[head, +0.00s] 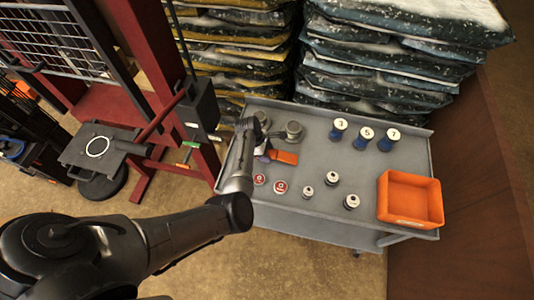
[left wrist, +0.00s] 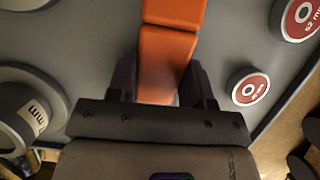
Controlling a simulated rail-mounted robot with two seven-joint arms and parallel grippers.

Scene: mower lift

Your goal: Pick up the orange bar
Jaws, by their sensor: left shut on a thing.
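The orange bar (head: 286,157) lies low over the grey cart top (head: 305,225), near its left side. It also shows in the left wrist view (left wrist: 167,55), running up from between the fingers. My left gripper (head: 264,156) is shut on the near end of the orange bar. In the left wrist view my left gripper (left wrist: 160,88) has one dark finger on each side of the bar. I cannot tell whether the bar still touches the cart top. My right gripper is not in view.
Grey weights (head: 293,131) stand just behind the bar. Red-topped discs (head: 280,187) lie in front of it. Small silver weights (head: 332,178), blue numbered cylinders (head: 363,138) and an orange bin (head: 410,199) are further right. Stacked bags (head: 385,60) rise behind the cart.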

